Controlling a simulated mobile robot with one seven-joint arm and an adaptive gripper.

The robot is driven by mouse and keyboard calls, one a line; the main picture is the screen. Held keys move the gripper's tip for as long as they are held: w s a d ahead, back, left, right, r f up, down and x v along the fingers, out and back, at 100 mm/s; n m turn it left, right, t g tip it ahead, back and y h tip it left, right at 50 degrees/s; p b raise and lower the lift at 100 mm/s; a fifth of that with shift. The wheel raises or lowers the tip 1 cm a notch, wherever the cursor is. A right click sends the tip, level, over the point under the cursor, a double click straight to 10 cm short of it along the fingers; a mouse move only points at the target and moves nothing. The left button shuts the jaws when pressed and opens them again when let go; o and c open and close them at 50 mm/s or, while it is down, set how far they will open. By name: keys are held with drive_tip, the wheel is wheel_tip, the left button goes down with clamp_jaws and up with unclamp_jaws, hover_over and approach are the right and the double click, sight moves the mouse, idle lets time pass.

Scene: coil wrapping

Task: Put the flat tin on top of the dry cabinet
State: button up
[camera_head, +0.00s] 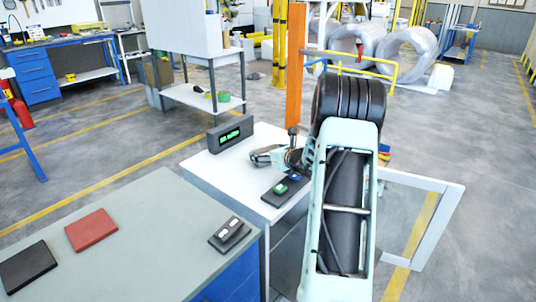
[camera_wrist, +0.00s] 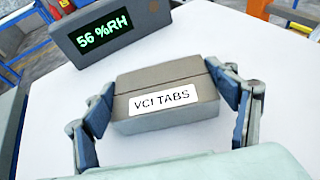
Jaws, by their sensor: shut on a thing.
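The flat tin (camera_wrist: 165,98) is a grey-brown box with a white label reading "VCI TABS". In the wrist view it sits between the two fingers of my gripper (camera_wrist: 168,112), which is shut on it from both sides. The dry cabinet (camera_head: 215,172) has a white top, also seen in the wrist view (camera_wrist: 250,45). In the head view my gripper (camera_head: 266,156) is over this top, and the tin is hard to make out there. I cannot tell whether the tin touches the top or hangs just above it.
A humidity display (camera_wrist: 105,28) reading 56 %RH stands behind the tin. A dark tray with green and blue items (camera_head: 285,189) lies on the cabinet's front part. The framed door (camera_head: 452,205) stands open at right. A grey-green bench (camera_head: 140,225) holds red and black flat items.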

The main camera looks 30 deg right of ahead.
drive_tip(key=o, duration=1.3)
drive_tip(key=shift+s+f, duration=0.3)
drive_tip(key=shift+f, duration=0.55)
drive_tip(key=shift+r+p, duration=0.5)
drive_tip(key=shift+p, duration=0.3)
drive_tip(key=shift+s+d+r, duration=0.1)
drive_tip(key=shift+s+r, duration=0.1)
drive_tip(key=v, duration=1.1)
drive_tip(key=shift+r+p, duration=0.3)
drive_tip(key=shift+r, duration=0.15)
drive_tip(key=shift+w+a, duration=0.1)
drive_tip(key=shift+a, duration=0.1)
